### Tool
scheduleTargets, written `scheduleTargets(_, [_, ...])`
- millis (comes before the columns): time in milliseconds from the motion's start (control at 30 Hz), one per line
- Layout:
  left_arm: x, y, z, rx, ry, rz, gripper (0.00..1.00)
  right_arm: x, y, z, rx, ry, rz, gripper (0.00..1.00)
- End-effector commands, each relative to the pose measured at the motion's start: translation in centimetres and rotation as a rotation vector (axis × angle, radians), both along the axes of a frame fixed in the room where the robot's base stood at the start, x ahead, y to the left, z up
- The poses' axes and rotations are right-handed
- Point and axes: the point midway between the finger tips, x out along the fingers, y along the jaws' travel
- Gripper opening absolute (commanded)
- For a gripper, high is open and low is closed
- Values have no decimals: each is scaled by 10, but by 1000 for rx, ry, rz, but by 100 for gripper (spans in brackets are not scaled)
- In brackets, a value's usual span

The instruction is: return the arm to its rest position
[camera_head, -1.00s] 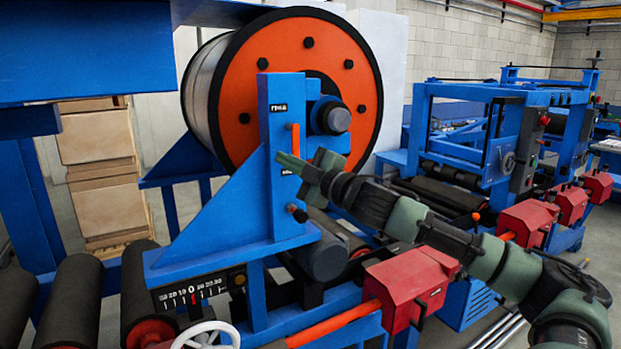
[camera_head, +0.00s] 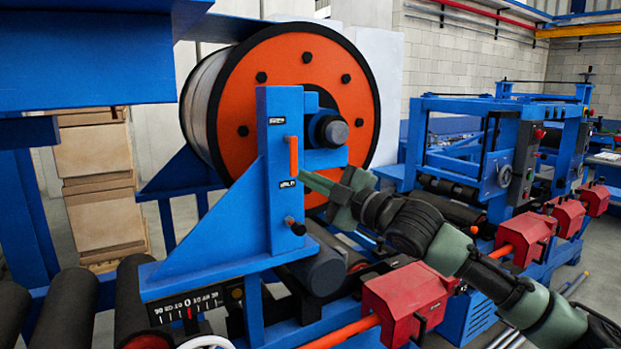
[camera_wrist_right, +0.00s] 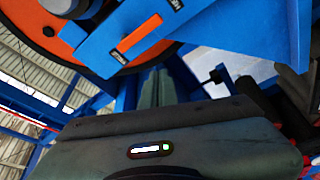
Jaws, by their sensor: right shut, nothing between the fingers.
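My right arm comes in from the lower right in the head view. Its green-grey gripper (camera_head: 318,183) is shut and empty, with its fingertips close to the right side of the blue upright bracket (camera_head: 277,160). An orange lever (camera_head: 293,156) sits on that bracket, just above and left of the fingertips; I see no grip on it. In the right wrist view my gripper (camera_wrist_right: 155,82) points toward the blue bracket and the orange reel flange. My left gripper is not in view.
A large orange-faced reel (camera_head: 283,65) stands behind the bracket. Red clamp blocks (camera_head: 405,298) on an orange bar lie below my right arm. Black rollers (camera_head: 70,300) are at lower left. Another blue machine frame (camera_head: 500,105) stands at right, with open floor at far right.

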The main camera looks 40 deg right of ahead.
Motion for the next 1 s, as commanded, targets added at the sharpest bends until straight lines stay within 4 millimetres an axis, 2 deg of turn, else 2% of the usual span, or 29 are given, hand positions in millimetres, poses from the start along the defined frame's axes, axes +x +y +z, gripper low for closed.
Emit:
scheduleTargets(600, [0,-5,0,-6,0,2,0,-1,0,0,1,0,0,0])
scheduleTargets(700, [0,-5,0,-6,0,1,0,0,-8,-7,13,7,-14,0])
scheduleTargets(767, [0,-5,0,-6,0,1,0,1,-23,-18,35,20,-39,0])
scheduleTargets(867, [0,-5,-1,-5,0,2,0,4,-62,-55,101,58,-112,0])
scheduleTargets(967, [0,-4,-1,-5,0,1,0,1,-111,-111,187,116,-207,0])
scheduleTargets(1000, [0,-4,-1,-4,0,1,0,-1,-128,-138,220,144,-246,0])
